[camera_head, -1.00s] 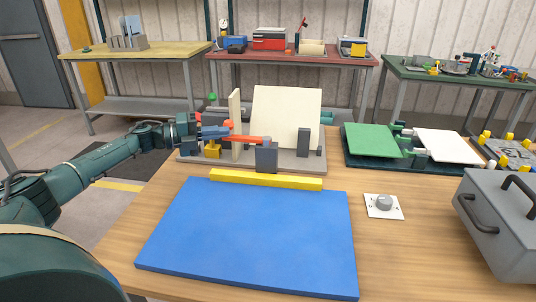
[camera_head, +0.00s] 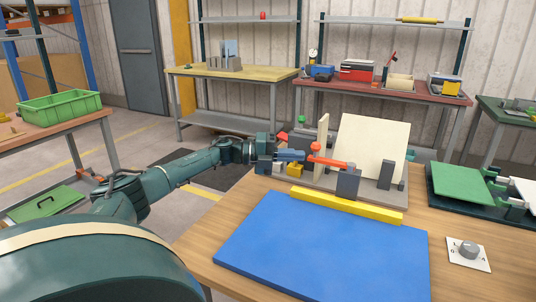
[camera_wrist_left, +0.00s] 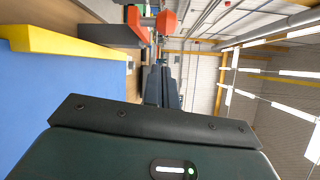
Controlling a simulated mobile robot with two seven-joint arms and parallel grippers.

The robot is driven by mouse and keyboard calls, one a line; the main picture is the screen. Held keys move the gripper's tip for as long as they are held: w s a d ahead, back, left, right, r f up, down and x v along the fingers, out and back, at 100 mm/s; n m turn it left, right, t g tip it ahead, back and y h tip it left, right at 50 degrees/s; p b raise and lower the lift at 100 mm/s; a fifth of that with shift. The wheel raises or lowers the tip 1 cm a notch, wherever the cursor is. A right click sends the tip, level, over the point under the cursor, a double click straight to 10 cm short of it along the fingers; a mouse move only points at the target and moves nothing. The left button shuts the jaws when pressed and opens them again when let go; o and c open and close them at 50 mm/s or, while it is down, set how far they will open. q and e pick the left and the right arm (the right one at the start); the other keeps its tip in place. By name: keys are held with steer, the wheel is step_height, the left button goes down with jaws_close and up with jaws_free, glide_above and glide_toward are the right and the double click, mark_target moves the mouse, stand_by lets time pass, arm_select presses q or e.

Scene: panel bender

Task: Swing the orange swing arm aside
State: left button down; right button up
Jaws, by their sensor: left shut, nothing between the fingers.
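The orange swing arm (camera_head: 332,162) lies across the front of the panel bender, with an upright orange-red knob (camera_head: 315,147) near its left end. My left gripper (camera_head: 303,155) reaches in from the left. Its blue-grey fingers are closed and empty, with the tips beside the swing arm's left end; I cannot tell whether they touch. In the left wrist view the closed fingers (camera_wrist_left: 162,85) point away, and the orange arm (camera_wrist_left: 136,22) and red knob (camera_wrist_left: 166,21) show beyond them. The bender's cream panel (camera_head: 372,148) stands tilted behind the arm. My right gripper is out of view.
A dark grey block (camera_head: 348,184) stands close in front of the swing arm. A yellow bar (camera_head: 345,206) and a blue sheet (camera_head: 320,250) lie nearer me. A thin cream upright plate (camera_head: 322,135) stands behind the fingers. A dial (camera_head: 468,251) sits to the right.

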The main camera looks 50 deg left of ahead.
arm_select(q)
steer(key=s+a+b, duration=0.1)
steer(key=a, duration=0.6)
steer(key=shift+a+f+b, duration=0.15)
steer(key=shift+f+b, duration=0.1)
steer(key=shift+b, duration=0.1)
